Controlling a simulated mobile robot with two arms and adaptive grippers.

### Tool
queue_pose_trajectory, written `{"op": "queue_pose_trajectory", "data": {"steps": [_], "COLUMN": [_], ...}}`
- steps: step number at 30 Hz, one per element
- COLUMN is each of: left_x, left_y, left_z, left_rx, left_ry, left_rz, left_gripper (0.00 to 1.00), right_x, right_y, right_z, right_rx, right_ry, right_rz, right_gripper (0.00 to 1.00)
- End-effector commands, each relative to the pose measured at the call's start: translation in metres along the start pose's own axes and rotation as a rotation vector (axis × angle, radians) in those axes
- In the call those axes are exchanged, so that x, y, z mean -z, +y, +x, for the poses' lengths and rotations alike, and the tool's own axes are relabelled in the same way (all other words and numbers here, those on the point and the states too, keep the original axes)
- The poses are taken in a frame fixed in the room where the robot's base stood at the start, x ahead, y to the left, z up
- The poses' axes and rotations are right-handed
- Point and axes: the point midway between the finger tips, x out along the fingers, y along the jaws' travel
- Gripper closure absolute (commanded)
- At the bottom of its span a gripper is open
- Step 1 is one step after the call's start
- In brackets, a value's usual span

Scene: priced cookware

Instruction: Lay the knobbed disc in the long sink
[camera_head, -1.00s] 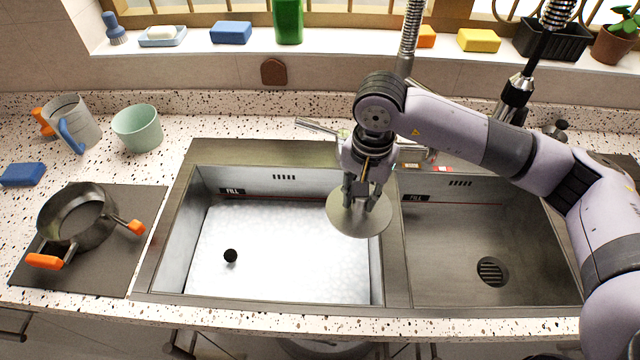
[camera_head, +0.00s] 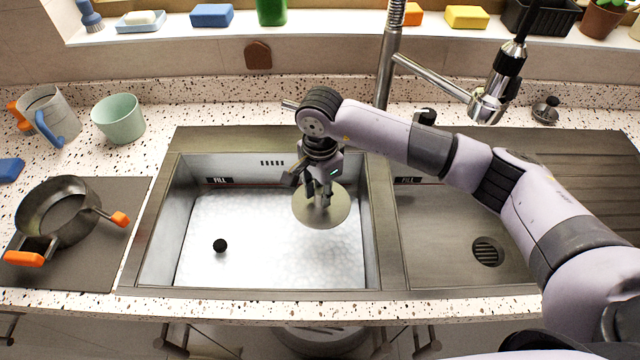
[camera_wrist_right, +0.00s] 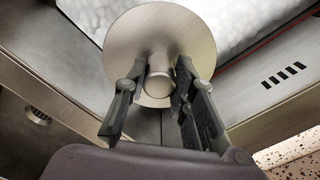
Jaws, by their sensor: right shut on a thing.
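The knobbed disc (camera_head: 336,210) is a flat, round metal lid. My right gripper (camera_head: 322,198) is shut on its knob from above and holds it over the right part of the white-filled left basin (camera_head: 255,265). In the right wrist view the disc (camera_wrist_right: 190,25) shows beyond the fingers. There the right gripper (camera_wrist_right: 160,76) has one finger on each side of the knob (camera_wrist_right: 160,88). The disc looks apart from the white fill, but its exact height is hard to tell. My left gripper is out of view.
A dark ball (camera_head: 220,246) shows in the left basin. A divider (camera_head: 386,235) separates it from the right basin with its drain (camera_head: 487,251). A pan (camera_head: 58,212), a green cup (camera_head: 118,119) and a metal jug (camera_head: 50,112) stand left. A tall faucet (camera_head: 388,60) rises behind.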

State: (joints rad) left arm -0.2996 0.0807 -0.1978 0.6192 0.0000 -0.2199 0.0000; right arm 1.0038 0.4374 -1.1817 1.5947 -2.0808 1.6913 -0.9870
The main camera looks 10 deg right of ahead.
Motion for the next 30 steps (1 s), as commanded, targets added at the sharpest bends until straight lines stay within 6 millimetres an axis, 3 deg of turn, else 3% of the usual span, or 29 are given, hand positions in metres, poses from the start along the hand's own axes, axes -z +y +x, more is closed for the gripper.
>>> {"op": "queue_pose_trajectory", "data": {"steps": [1,21,30], "left_x": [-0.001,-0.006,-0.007], "left_y": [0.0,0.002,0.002], "left_z": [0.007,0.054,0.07], "left_rx": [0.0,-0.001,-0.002], "left_ry": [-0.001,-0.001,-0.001], "left_rz": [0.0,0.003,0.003], "left_gripper": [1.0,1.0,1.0], "right_x": [-0.001,-0.001,0.0], "right_y": [0.001,0.001,0.0], "right_z": [0.011,0.105,0.13], "right_rx": [-0.002,-0.002,0.0], "right_ry": [-0.002,-0.002,0.0], "right_rz": [0.0,-0.001,-0.001], "right_gripper": [1.0,1.0,1.0]}}
